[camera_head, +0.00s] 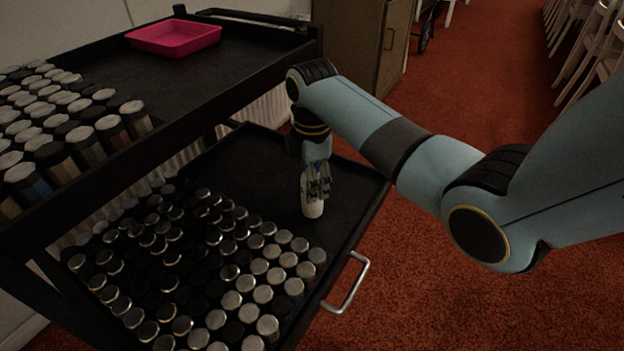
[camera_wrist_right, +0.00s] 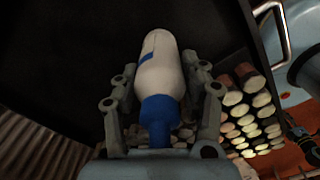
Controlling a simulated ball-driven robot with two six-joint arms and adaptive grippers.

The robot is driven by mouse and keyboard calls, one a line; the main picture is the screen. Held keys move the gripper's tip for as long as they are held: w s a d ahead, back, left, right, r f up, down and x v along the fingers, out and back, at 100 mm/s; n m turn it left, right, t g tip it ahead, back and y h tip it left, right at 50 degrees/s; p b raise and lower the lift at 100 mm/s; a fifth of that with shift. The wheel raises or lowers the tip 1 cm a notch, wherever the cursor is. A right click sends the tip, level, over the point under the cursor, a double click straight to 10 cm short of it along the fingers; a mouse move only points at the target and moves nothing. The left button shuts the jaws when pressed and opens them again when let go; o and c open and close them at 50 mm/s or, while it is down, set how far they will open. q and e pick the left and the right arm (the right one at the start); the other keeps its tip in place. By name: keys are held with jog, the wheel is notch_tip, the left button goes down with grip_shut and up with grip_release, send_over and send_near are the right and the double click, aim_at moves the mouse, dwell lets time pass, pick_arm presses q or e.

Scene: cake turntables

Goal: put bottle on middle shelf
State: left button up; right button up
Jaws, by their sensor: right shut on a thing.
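A white bottle with a blue cap and blue mark (camera_wrist_right: 163,75) is between the fingers of my right gripper (camera_head: 318,184). In the head view its white lower end (camera_head: 312,207) shows below the fingers, upright, at the black middle shelf (camera_head: 262,180). I cannot tell whether its base touches the shelf. The right wrist view shows the right gripper (camera_wrist_right: 160,110) shut around the bottle, with the blue cap nearest the palm. My left gripper is not in view.
The shelf is bare behind and beside the bottle. The upper shelf (camera_head: 215,85) holds more jars (camera_head: 75,125) and a pink tray (camera_head: 174,37). A metal handle (camera_head: 350,285) sticks out at the right.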

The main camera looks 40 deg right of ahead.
jog(key=shift+f, duration=0.35)
jog(key=o, duration=1.4)
jog(key=shift+o, duration=0.2)
